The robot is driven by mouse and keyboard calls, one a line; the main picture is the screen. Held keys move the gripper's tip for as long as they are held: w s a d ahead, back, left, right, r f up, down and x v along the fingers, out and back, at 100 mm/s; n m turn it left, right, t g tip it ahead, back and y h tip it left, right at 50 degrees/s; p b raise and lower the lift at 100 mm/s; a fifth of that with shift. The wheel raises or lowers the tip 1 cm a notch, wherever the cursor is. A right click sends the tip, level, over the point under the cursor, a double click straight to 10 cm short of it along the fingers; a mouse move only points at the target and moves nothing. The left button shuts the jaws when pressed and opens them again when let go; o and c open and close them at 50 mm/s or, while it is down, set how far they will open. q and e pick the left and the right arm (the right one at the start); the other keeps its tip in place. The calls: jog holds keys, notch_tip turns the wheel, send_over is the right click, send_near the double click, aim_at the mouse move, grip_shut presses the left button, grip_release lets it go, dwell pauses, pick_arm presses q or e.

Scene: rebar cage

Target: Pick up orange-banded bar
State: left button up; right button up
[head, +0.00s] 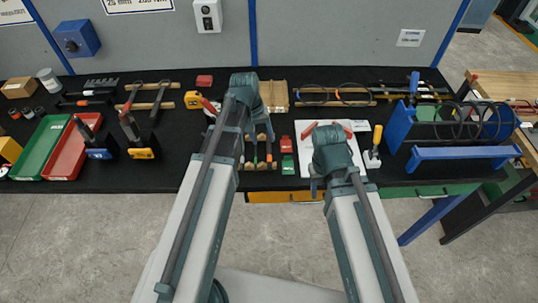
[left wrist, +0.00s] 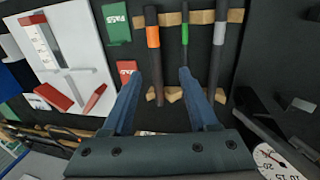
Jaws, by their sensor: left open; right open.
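The orange-banded bar (left wrist: 153,38) is dark with an orange ring and lies across wooden rests beside a green-banded bar (left wrist: 184,34) and a grey-banded bar (left wrist: 219,34). In the head view the orange-banded bar (head: 269,158) shows partly beside my left arm. My left gripper (left wrist: 160,73) is open and empty above the bars. In the left wrist view the orange-banded bar runs between its fingers, and the right finger overlaps the green-banded bar. My right gripper (head: 322,165) is over the white board, its fingers mostly hidden by its wrist; it is open.
The white board (left wrist: 60,45) holds red-ended tools, and red and green cards (left wrist: 117,22) lie between it and the bars. A dial gauge (left wrist: 275,160) is close by. Red and green trays (head: 45,145) stand left; a blue rack (head: 400,125) stands right.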

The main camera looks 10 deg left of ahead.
aim_at(269, 148)
pick_arm(q)
jog(key=shift+f, duration=0.15)
jog(key=shift+d+f, duration=0.1)
jog(key=f+b, duration=0.1)
jog(key=d+f+b, duration=0.1)
jog(key=f+b, duration=0.3)
jog(key=shift+w+d, duration=0.25)
jog(key=shift+w, duration=0.1)
jog(key=shift+r, duration=0.15)
grip_shut()
dwell(1.0)
